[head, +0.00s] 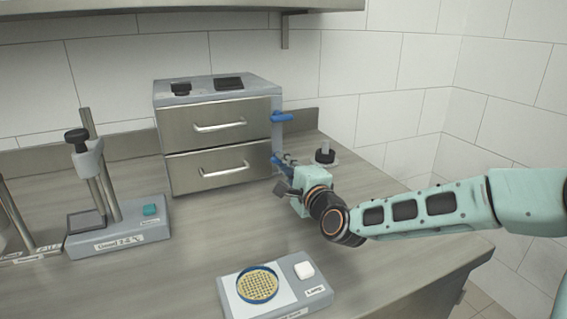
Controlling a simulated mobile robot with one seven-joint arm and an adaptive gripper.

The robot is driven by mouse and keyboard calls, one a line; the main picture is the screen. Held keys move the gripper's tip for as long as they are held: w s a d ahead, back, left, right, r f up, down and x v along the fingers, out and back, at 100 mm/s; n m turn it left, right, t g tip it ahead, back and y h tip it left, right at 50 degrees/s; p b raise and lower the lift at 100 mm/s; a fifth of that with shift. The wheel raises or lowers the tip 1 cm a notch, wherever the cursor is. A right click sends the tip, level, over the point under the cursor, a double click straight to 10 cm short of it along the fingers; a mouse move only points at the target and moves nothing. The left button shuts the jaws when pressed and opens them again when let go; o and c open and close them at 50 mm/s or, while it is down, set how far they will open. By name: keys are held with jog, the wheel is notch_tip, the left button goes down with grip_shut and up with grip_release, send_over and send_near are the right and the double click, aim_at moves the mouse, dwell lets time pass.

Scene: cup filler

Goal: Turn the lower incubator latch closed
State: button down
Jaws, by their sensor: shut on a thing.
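The incubator (218,138) is a grey box with two metal drawers, each with a bar handle, at the back centre in the head view. Both drawers look shut. The upper blue latch (284,117) sticks out at its right edge. The lower blue latch (276,160) is at the right edge beside the lower drawer, partly hidden by my gripper. My gripper (284,178) is at this lower latch, its fingers shut on it. The exact grip and the latch's turn are too small to tell.
A stand with a black knob (90,160) and a teal button is at the left. A lamp base (308,272) with a round yellow-gridded dish (258,285) lies in front. A small round black-based object (325,155) stands behind my gripper. The counter between incubator and lamp is clear.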

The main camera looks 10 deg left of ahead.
jog(key=shift+n, duration=0.6)
jog(key=c, duration=2)
grip_release()
jog(key=v, duration=1.2)
jog(key=shift+n, duration=0.3)
